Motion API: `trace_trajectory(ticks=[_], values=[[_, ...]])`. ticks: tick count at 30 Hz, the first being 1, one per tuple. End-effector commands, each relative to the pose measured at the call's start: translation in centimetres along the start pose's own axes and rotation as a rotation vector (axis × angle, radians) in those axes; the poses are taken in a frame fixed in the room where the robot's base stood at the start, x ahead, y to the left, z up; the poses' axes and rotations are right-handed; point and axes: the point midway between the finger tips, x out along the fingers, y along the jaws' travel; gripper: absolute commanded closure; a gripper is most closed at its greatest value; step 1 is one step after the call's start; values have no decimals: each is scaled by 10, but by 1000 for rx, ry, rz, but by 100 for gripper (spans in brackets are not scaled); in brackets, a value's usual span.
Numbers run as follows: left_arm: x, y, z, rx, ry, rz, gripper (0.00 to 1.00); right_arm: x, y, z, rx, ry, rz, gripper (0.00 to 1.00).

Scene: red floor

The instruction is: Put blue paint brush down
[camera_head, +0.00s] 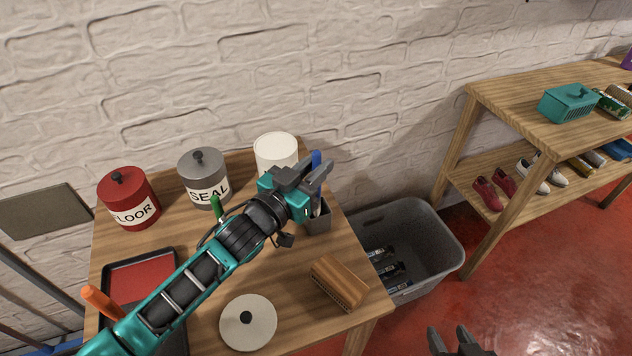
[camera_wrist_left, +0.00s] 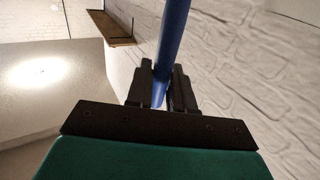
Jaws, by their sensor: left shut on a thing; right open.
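The blue paint brush (camera_head: 316,160) is held in my left gripper (camera_head: 322,172), above a grey holder (camera_head: 318,222) at the right back of the wooden table (camera_head: 280,262). In the left wrist view the brush's blue handle (camera_wrist_left: 173,40) runs up from between the two dark fingers (camera_wrist_left: 162,88). The lower end of the brush is largely hidden by the gripper, so I cannot tell how far it sits inside the holder. My right gripper (camera_head: 457,342) is open and empty at the bottom edge, over the red floor.
A red FLOOR can (camera_head: 128,200), a grey SEAL can (camera_head: 204,178) and a white can (camera_head: 275,150) stand at the back. A grey bin (camera_head: 440,235) and a shelf (camera_head: 500,110) stand to the right.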

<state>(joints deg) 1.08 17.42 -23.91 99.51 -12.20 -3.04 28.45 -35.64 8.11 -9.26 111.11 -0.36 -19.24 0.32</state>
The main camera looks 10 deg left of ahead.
Motion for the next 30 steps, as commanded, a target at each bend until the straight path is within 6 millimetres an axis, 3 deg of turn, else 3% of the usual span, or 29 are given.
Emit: trace_trajectory(ticks=[9, 22, 23, 30], values=[[-6, 6, 40, -2, 0, 3, 100, 21, -2, 35, 1, -8, -2, 53], [-7, 6, 43, -1, 0, 3, 100, 21, -3, 34, 1, -6, -5, 53], [-7, 6, 43, -1, 0, 3, 77, 21, -3, 34, 1, -5, -5, 53], [-7, 6, 42, -1, -1, 3, 54, 22, -3, 30, -1, 0, -6, 53]])
